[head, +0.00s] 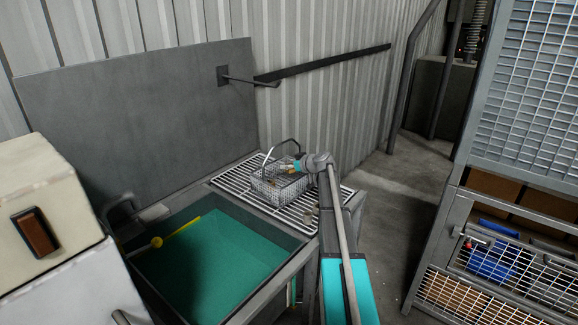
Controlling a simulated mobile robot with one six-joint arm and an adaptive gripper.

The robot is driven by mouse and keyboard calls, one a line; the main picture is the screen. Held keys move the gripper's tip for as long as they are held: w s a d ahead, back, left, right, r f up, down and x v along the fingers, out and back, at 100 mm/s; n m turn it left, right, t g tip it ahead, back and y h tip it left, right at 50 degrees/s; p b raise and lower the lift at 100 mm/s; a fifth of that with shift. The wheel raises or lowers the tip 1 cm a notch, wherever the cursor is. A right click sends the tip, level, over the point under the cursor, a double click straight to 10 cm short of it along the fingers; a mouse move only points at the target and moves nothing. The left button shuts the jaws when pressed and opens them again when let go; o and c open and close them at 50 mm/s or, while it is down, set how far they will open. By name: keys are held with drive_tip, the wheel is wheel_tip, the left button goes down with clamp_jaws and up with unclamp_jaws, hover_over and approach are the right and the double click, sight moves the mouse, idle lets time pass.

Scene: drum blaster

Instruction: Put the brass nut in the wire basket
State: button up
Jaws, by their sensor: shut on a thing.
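The wire basket (267,190) stands on the drain rack, with its handle raised. My gripper (287,167) is at the right side of the basket, over its rim, reaching in from the right. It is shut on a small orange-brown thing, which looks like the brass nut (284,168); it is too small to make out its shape. I cannot tell whether the nut is above the rim or inside the basket. Some small brownish spots show through the basket wires. My wrist hides part of the basket's right side.
The wire drain rack (232,180) lies beside a sink basin (222,262) with green liquid and a yellow-handled tool (178,233). A grey back panel (150,110) rises behind. A white cabinet stands at left and a mesh shelf (535,95) at right. Floor is clear between.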

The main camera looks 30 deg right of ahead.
drive_tip(key=shift+f+b, duration=0.35)
drive_tip(key=shift+f, duration=0.05)
drive_tip(key=o, duration=1.3)
drive_tip(key=shift+o, duration=0.2)
drive_tip(key=shift+s, duration=0.1)
drive_tip(key=shift+r, duration=0.2)
drive_tip(key=shift+r+p, duration=0.45)
drive_tip(key=shift+p, duration=0.25)
drive_tip(key=p+v, duration=0.4)
drive_tip(key=v, duration=0.7)
drive_tip(key=shift+s, duration=0.4)
drive_tip(key=shift+d+r, duration=0.1)
drive_tip(key=shift+r, duration=0.05)
